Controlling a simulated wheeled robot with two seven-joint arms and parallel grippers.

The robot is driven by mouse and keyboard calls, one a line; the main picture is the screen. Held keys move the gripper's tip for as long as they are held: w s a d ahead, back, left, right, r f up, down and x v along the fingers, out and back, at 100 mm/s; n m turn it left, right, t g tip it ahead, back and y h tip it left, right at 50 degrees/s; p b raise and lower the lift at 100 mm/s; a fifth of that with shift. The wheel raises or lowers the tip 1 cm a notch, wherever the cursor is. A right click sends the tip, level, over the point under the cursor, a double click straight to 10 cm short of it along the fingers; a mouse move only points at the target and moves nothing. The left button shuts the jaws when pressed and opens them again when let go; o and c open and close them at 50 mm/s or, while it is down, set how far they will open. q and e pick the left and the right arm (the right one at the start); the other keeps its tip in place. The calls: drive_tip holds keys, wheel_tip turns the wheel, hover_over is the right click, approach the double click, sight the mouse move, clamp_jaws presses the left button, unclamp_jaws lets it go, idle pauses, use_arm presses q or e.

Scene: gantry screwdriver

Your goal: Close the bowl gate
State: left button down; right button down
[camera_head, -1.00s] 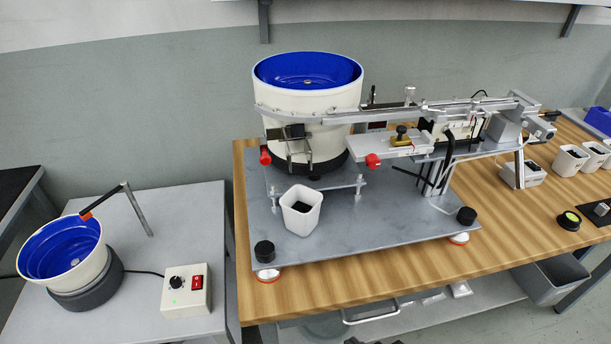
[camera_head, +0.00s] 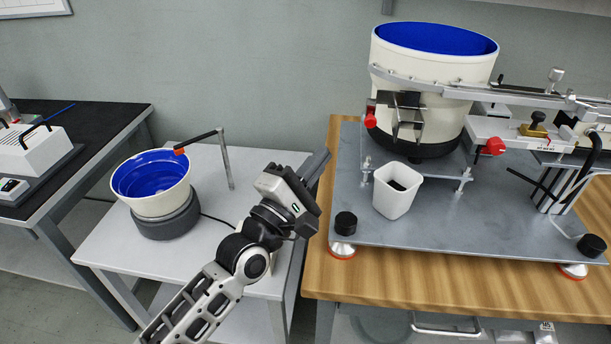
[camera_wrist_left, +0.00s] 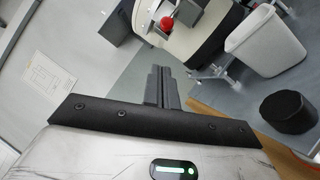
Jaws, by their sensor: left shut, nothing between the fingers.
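The large cream bowl feeder (camera_head: 415,85) with a blue inside stands on a grey plate. On its front is a metal gate bracket (camera_head: 407,115) with a red knob (camera_head: 370,119) at its left side. The red knob also shows in the left wrist view (camera_wrist_left: 167,22), beyond the fingertips. I cannot tell from these frames how far the gate is open. My left gripper (camera_head: 318,166) is shut and empty, left of the bowl and apart from the knob. Its closed fingers show in the left wrist view (camera_wrist_left: 160,86). My right gripper is not in view.
A white bin (camera_head: 397,191) stands on the grey plate (camera_head: 450,220) below the gate. A black knob (camera_head: 346,223) sits at the plate's front left corner. A smaller blue bowl (camera_head: 152,182) stands on the left table. A rail with another red knob (camera_head: 494,146) extends right.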

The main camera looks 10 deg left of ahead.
sight(367, 116)
use_arm(q)
drive_tip(key=w+d+r, duration=0.2)
drive_tip(key=d, duration=0.1)
drive_tip(key=w+d+r+p, duration=0.1)
drive_tip(key=d, duration=0.1)
drive_tip(key=shift+w, duration=0.4)
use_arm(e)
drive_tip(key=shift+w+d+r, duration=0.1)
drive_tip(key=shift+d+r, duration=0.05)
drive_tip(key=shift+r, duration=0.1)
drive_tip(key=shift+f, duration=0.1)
use_arm(q)
drive_tip(key=shift+d, duration=0.15)
